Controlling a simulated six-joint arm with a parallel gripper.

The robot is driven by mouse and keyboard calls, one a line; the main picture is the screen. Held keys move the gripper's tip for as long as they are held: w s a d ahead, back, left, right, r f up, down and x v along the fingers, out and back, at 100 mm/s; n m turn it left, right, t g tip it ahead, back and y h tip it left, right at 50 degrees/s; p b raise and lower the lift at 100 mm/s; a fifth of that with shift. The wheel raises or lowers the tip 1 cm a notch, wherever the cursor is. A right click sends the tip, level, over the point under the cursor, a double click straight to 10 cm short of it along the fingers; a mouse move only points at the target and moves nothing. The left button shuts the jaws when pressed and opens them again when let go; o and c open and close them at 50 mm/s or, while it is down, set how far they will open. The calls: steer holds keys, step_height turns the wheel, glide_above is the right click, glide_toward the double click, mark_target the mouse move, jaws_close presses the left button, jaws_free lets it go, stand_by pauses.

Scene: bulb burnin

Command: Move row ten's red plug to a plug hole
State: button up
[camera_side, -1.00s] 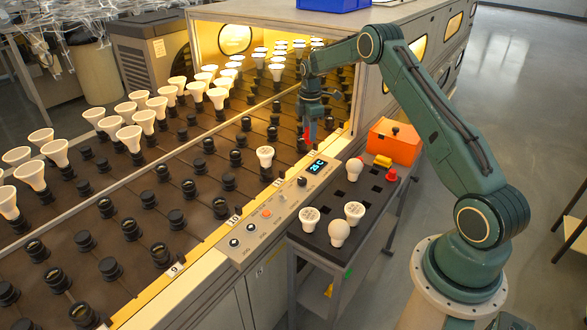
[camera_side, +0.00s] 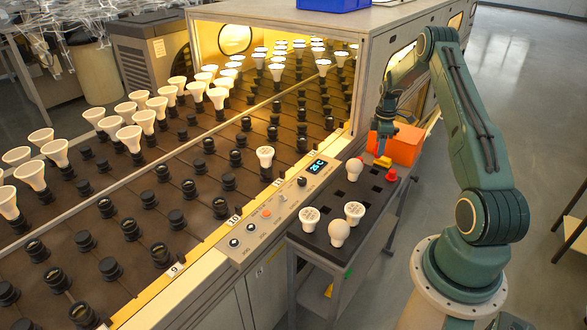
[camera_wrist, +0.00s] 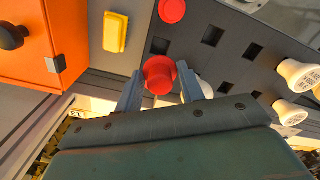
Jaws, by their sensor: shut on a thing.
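My gripper (camera_side: 383,148) is over the dark tray at the far end, beside the orange box. In the wrist view its two fingers (camera_wrist: 159,88) are shut on a red plug (camera_wrist: 158,75). In the side view that held plug cannot be made out clearly. Another red plug (camera_side: 391,175) sits at the tray's right edge and also shows in the wrist view (camera_wrist: 172,10). The tray (camera_side: 318,244) has several square holes; empty ones show in the wrist view, such as a plug hole (camera_wrist: 160,45) just beyond the held plug. The row ten label (camera_side: 234,220) is on the conveyor edge.
The orange box (camera_side: 404,146) stands close behind the gripper, and a yellow block (camera_side: 382,162) lies just below it. Several white bulbs, such as one bulb (camera_side: 354,212), stand in the tray. The control panel (camera_side: 285,207) runs alongside to the left.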

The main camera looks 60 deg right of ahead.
steer(key=shift+f, duration=0.15)
steer(key=shift+f, duration=2.25)
steer(key=shift+f, duration=2)
steer(key=o, duration=1)
steer(key=shift+r, duration=0.1)
step_height(320, 180, up, 14)
steer(key=shift+f, duration=0.2)
steer(key=shift+w, duration=0.1)
